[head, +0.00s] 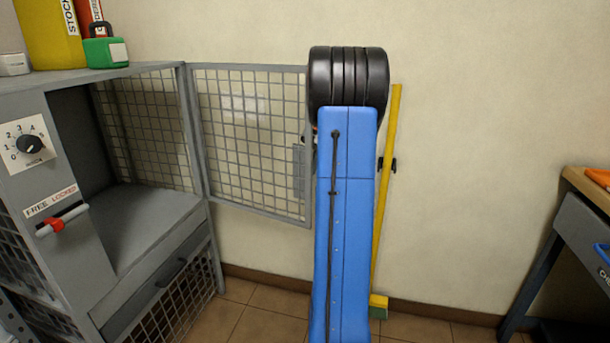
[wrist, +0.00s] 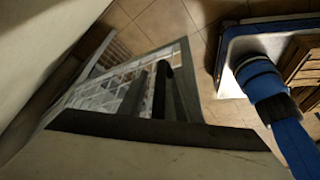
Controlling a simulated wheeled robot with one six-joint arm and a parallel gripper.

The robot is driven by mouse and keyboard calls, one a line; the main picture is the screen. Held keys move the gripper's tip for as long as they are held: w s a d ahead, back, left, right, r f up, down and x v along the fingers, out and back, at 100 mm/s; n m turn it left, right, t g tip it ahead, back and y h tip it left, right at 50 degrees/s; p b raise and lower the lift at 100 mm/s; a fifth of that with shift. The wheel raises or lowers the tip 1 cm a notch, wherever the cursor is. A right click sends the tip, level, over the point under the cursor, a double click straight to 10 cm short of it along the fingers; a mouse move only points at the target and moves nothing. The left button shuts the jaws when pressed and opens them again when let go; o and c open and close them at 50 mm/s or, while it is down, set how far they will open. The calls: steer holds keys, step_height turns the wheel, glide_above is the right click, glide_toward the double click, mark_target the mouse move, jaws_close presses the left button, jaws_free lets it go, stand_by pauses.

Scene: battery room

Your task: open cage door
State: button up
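The cage door (head: 250,135) is a grey wire-mesh panel in a metal frame. It stands swung wide open from the grey cabinet (head: 150,225), hinged at the cabinet's right front post. A grey plate (head: 299,170) sits near its free edge. My blue arm hides the area just right of that edge, and my gripper is hidden behind it in the head view. In the wrist view, my gripper (wrist: 148,92) shows as two dark fingers close together, in front of the mesh door (wrist: 100,92). I cannot tell whether they touch it or hold a handle.
The cabinet has an empty bay, a dial (head: 29,144) and a red-handled lever (head: 60,222) by a FREE/LOCKED label. A green padlock-shaped object (head: 105,48) stands on top. A yellow-handled broom (head: 386,190) leans on the wall behind my arm. A workbench (head: 580,205) stands at right.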

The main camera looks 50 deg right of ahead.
steer(key=w+v, duration=0.1)
steer(key=v, duration=0.6)
steer(key=shift+s+r, duration=0.2)
steer(key=shift+s, duration=0.35)
steer(key=shift+d, duration=0.1)
steer(key=shift+s, duration=0.1)
